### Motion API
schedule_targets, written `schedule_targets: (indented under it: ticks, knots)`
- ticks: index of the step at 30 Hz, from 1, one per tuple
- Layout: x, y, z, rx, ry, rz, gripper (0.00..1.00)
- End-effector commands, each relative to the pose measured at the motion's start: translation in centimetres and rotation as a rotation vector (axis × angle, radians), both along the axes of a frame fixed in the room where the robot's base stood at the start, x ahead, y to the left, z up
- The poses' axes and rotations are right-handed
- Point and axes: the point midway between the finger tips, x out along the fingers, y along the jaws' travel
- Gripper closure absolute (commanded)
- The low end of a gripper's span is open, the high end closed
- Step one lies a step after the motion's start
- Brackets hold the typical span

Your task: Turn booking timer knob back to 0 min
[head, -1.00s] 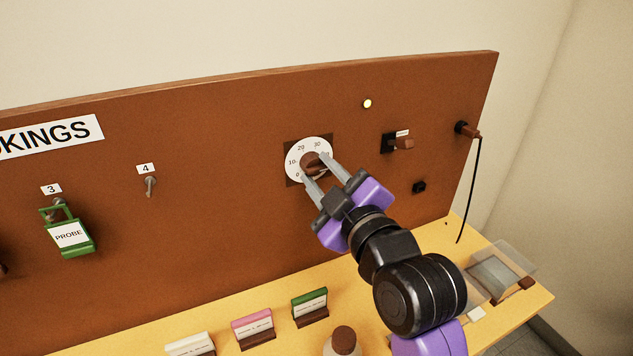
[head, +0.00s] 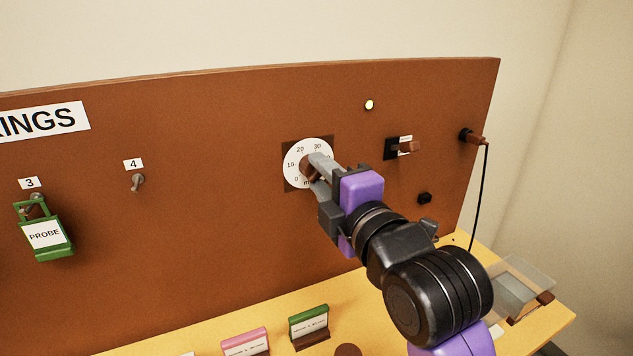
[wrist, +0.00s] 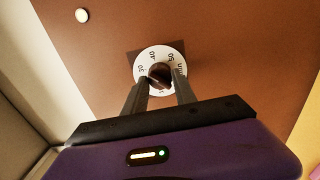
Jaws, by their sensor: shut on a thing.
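The booking timer is a white round dial (head: 297,157) with minute numbers, set on a dark square plate on the brown board. Its brown knob (head: 306,168) is at the dial's centre, partly hidden by my fingers. My gripper (head: 314,172) is shut on the knob, with one finger on each side. In the wrist view the knob (wrist: 160,73) sits between my two fingertips (wrist: 160,84), and the dial (wrist: 146,59) shows upside-down numbers around it. Which number the knob points to is hard to tell.
A lit lamp (head: 369,105) is above right of the dial. A brown switch (head: 410,146) and a plug with black cable (head: 478,138) are further right. A green PROBE padlock (head: 45,236) hangs at left. Card holders (head: 309,322) stand on the yellow shelf below.

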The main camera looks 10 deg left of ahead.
Motion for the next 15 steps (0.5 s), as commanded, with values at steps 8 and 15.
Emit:
schedule_targets:
  ticks: [8, 15]
  knots:
    - [0.04, -0.03, -0.32, -0.039, -0.024, -0.001, 1.00]
    - [0.07, -0.12, -0.66, -0.386, -0.262, -0.003, 1.00]
